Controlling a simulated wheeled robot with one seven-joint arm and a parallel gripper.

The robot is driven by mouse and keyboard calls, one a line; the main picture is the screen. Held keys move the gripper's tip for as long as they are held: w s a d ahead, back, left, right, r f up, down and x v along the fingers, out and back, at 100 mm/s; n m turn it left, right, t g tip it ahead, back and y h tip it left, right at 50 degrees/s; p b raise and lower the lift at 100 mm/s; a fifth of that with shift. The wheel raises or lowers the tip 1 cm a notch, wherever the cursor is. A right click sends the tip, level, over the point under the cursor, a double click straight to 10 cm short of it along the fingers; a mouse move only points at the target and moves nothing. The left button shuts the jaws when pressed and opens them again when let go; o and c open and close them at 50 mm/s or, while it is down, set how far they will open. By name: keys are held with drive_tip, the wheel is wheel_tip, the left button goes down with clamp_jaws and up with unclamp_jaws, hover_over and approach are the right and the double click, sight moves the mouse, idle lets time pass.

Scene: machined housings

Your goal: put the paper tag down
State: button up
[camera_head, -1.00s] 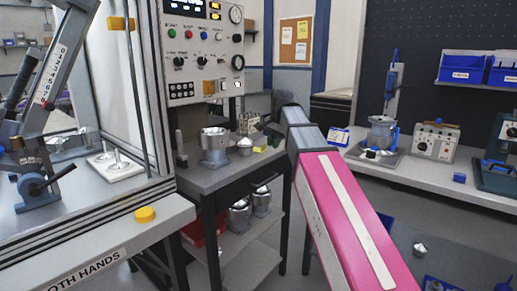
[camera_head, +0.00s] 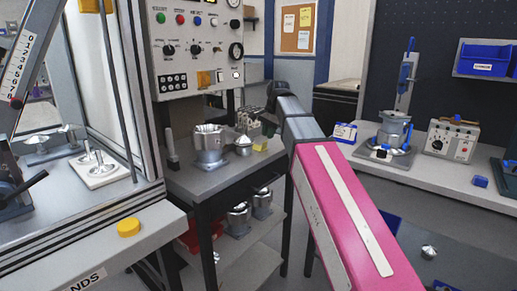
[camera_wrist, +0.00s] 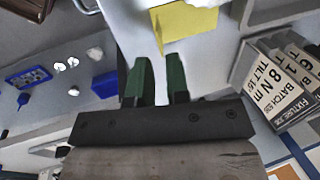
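The paper tag looks like a small yellow piece (camera_wrist: 188,20) just beyond my fingertips in the wrist view. My gripper is mostly hidden behind the arm there. I cannot tell whether the tag touches the bench top.
A lettered card (camera_wrist: 290,85) is right of my fingers. A press frame stands left; a workbench (camera_head: 440,180) with a fixture stands right.

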sight(265, 143)
drive_tip(key=shift+x, duration=2.8)
drive_tip(key=shift+s+a, duration=0.15)
drive_tip(key=shift+s, duration=0.05)
drive_tip(key=shift+c, duration=0.3)
clamp_jaws()
